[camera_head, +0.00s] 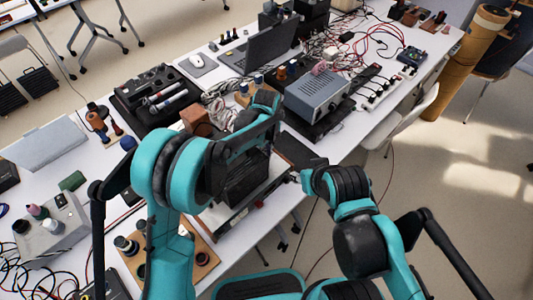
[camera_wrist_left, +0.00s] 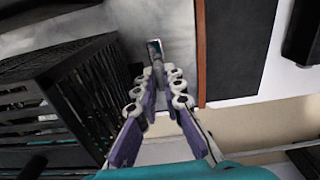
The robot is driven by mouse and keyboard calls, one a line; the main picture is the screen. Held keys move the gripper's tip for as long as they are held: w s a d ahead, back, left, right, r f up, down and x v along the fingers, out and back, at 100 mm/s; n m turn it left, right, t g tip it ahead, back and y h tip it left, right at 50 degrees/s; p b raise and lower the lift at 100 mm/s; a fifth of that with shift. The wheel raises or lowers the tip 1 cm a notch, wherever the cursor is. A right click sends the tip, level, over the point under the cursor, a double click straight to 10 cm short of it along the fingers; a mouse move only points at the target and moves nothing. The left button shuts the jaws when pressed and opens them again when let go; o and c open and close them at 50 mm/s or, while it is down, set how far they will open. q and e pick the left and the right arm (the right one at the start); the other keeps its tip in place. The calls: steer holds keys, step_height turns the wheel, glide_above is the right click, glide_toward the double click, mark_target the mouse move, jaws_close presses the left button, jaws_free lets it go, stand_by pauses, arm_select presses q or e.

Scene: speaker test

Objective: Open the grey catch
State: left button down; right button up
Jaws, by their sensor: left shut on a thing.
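In the left wrist view, the grey catch (camera_wrist_left: 155,48) is a small, pale metallic piece with a bluish part, at the tips of my left gripper (camera_wrist_left: 158,76). The two fingers converge and are shut on it; the fingertips hide part of it. A black slatted box (camera_wrist_left: 62,98) stands just left of the fingers, and it also shows in the head view (camera_head: 246,182) under my left arm. In the head view my left fingers and the catch are hidden or too small to make out. My right gripper (camera_head: 303,177) is near the table's front edge, its fingers unclear.
A grey instrument box (camera_head: 318,92) with cables stands behind and right of the black box. A laptop (camera_head: 262,50), a black tool tray (camera_head: 160,92) and a wooden block board (camera_head: 200,256) crowd the white table. Open floor lies to the right of the front edge.

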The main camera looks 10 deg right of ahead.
arm_select(q)
steer(key=c, duration=1.6)
jaws_free()
steer(key=shift+c, duration=0.2)
step_height(320, 180, up, 12)
